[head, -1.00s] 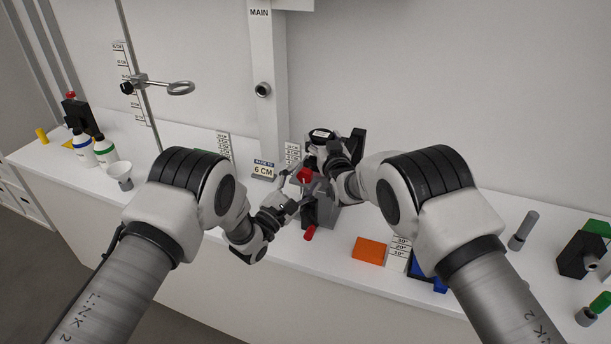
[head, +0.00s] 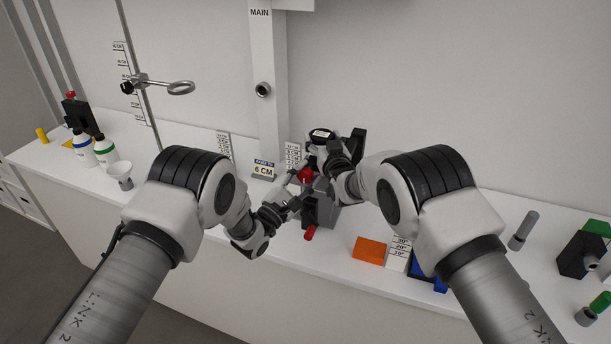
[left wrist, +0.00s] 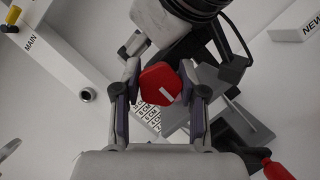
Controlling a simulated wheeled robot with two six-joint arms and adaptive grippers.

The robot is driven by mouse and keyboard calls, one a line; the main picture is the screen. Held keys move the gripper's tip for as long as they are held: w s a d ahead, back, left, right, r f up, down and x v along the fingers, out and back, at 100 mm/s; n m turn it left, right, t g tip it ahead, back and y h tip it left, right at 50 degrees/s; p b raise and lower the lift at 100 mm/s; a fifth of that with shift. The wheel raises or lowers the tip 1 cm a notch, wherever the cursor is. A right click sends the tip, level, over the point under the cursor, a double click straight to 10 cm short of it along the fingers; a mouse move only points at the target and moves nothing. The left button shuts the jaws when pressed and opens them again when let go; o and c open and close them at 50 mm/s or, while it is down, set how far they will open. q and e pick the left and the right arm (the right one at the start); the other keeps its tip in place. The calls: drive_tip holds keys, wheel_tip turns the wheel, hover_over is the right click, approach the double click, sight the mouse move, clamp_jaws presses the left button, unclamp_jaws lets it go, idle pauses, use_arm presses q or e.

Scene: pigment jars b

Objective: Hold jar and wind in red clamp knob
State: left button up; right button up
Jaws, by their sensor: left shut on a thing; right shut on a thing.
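The red clamp knob (head: 305,174) sits at the left of the grey clamp (head: 322,205) on the bench. In the left wrist view the knob (left wrist: 160,83) shows its face with a white line, between the two fingers. My left gripper (head: 292,190) is shut on it. My right gripper (head: 320,160) is just above and behind the clamp, its fingers mostly hidden. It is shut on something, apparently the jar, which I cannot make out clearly. A red handle (head: 310,232) sticks out at the clamp's front, also in the left wrist view (left wrist: 277,170).
A ring stand (head: 178,88), bottles (head: 83,148) and a white cup (head: 120,176) are at the left. An orange block (head: 369,250) and blue blocks (head: 440,283) lie right of the clamp. A post marked MAIN (head: 270,120) rises behind.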

use_arm(q)
drive_tip(key=m+g, duration=0.1)
drive_tip(key=m, duration=0.4)
drive_tip(key=shift+g, duration=0.4)
drive_tip(key=shift+m+g, duration=0.6)
drive_tip(key=shift+m, duration=0.8)
drive_tip(key=o, duration=1.1)
drive_tip(key=shift+o, duration=0.2)
drive_tip(key=v, duration=1.2)
